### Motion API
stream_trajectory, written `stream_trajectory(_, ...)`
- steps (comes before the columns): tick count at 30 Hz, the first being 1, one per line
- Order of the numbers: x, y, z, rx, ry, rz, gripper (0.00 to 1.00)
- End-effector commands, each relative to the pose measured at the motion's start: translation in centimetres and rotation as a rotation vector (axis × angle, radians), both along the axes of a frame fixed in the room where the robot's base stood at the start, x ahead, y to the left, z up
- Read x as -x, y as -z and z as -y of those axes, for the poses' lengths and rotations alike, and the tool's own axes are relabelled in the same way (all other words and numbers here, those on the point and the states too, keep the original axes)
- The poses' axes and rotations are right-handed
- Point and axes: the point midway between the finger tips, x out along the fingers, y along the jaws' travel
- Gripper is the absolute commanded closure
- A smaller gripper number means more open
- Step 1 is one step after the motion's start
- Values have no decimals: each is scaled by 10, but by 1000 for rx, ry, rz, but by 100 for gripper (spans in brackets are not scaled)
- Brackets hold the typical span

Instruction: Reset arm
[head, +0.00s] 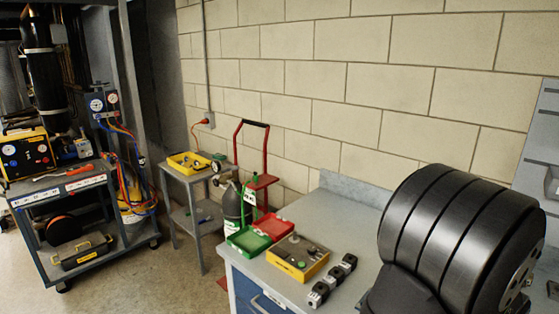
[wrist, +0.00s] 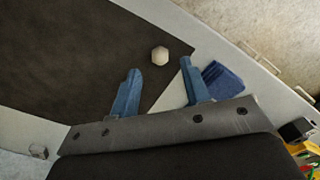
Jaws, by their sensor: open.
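My gripper (wrist: 159,67) shows in the wrist view with its two blue fingers spread apart. Nothing is between the fingers. A small pale faceted piece (wrist: 160,56) lies on a dark mat (wrist: 75,55), just beyond the fingertips in the picture. Whether the fingers are near its height I cannot tell. A folded blue cloth (wrist: 224,80) lies on the light surface beside the right finger, partly hidden by it. My gripper cannot be made out in the head view.
In the head view, a grey bench (head: 345,215) holds a green and red case (head: 248,240), a yellow box with fittings (head: 298,258) and black blocks (head: 331,279). A small table (head: 188,172) and a loaded cart (head: 60,187) stand left. Floor between them is clear.

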Motion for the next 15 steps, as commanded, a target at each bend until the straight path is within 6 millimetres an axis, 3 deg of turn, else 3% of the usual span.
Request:
stream_trajectory(7, 0, 36, -1, -5, 0, -2, 57)
stream_trajectory(15, -1, -21, 1, 4, 0, 2, 57)
